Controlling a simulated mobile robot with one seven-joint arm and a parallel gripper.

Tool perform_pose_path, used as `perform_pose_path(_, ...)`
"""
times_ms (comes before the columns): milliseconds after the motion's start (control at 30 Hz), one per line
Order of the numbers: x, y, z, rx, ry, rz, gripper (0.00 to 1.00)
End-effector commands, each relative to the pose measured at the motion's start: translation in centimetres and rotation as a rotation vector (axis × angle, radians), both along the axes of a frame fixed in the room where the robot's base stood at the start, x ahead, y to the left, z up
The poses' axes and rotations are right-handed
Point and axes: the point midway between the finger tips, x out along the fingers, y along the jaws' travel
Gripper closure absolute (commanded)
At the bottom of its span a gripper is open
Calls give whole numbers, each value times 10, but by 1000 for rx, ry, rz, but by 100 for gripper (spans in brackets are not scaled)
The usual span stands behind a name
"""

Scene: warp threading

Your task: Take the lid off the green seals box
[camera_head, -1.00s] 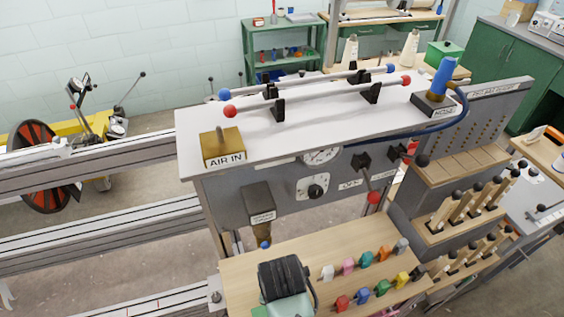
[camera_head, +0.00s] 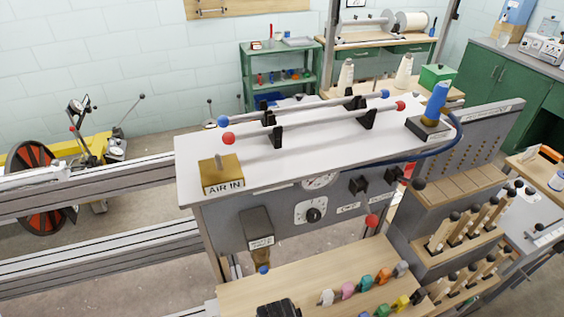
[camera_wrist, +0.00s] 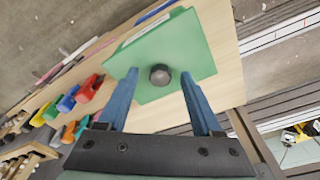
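A green box lid (camera_wrist: 175,48) with a round dark knob (camera_wrist: 160,74) fills the middle of the wrist view. A pale label strip shows on one side; its text is not readable. The box sits on a wooden board. My gripper (camera_wrist: 159,78) is open, with its two blue fingers on either side of the knob and visible gaps to it. I cannot tell how far above the lid the fingertips are. In the head view only the dark top of my gripper unit (camera_head: 278,308) shows at the bottom edge, and this box is out of frame.
Coloured pieces (camera_wrist: 68,102) stand in rows beside the box; they also line the wooden shelf (camera_head: 250,292). The grey machine (camera_head: 300,165) with rods and dials rises behind. Another green box (camera_head: 437,76) stands on a far table at the back right.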

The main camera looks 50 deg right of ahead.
Motion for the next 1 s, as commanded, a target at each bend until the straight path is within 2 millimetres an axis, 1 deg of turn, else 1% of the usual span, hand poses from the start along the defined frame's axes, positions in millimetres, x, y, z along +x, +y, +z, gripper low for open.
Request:
perform_pose_path(33, 0, 0, 0, 0, 0, 0, 44)
perform_pose_path(333, 0, 0, 0, 0, 0, 0, 98)
perform_pose_path(367, 0, 0, 0, 0, 0, 0, 100)
perform_pose_path(667, 0, 0, 1, 0, 0, 0, 100)
perform_pose_path(767, 0, 0, 4, 0, -1, 0, 100)
perform_pose_path(867, 1, -1, 14, -2, -3, 0, 100)
perform_pose_path(1000, 2, -1, 40, -4, -6, -1, 100)
